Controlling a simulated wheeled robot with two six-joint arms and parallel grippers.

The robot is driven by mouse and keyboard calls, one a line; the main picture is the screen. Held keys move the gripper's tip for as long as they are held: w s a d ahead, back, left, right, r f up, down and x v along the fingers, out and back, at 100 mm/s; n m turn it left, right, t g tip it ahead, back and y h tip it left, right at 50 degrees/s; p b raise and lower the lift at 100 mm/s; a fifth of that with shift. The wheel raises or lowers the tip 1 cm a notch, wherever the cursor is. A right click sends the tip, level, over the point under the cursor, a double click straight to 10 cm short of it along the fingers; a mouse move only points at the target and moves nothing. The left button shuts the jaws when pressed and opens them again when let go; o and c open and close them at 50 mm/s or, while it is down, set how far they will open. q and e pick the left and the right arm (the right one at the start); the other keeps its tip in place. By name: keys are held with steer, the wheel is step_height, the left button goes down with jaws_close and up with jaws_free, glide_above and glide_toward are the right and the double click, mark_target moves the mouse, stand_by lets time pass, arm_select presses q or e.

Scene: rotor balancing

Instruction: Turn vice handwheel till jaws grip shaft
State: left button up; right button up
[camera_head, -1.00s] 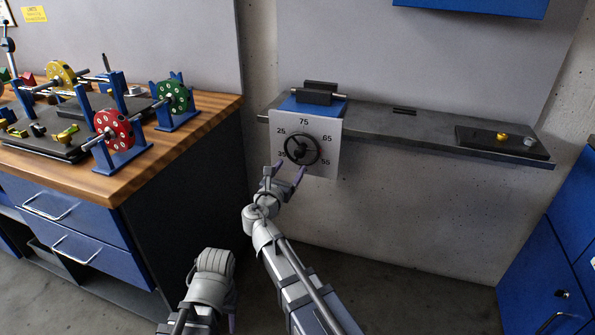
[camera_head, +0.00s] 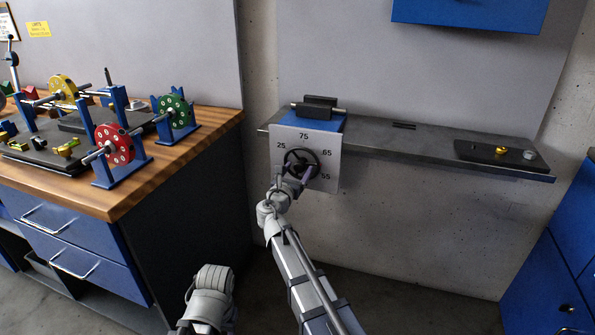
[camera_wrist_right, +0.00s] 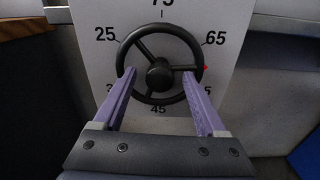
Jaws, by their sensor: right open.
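The vice (camera_head: 324,123) has a blue body and dark jaws (camera_head: 320,107) on top. A thin metal shaft (camera_head: 341,111) shows at the jaws; whether they touch it cannot be told. The black three-spoke handwheel (camera_head: 301,163) is on the white numbered dial plate (camera_head: 326,150). My right gripper (camera_head: 297,172) is open at the wheel.
The vice stands at the left end of a grey wall shelf (camera_head: 420,137). A dark tray (camera_head: 502,154) with small parts lies at its right end. A wooden bench (camera_head: 190,145) with coloured rotors is on the left, blue cabinets on the right. My left arm shows at the bottom.

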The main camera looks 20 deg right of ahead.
jaws_close()
stand_by(0.6)
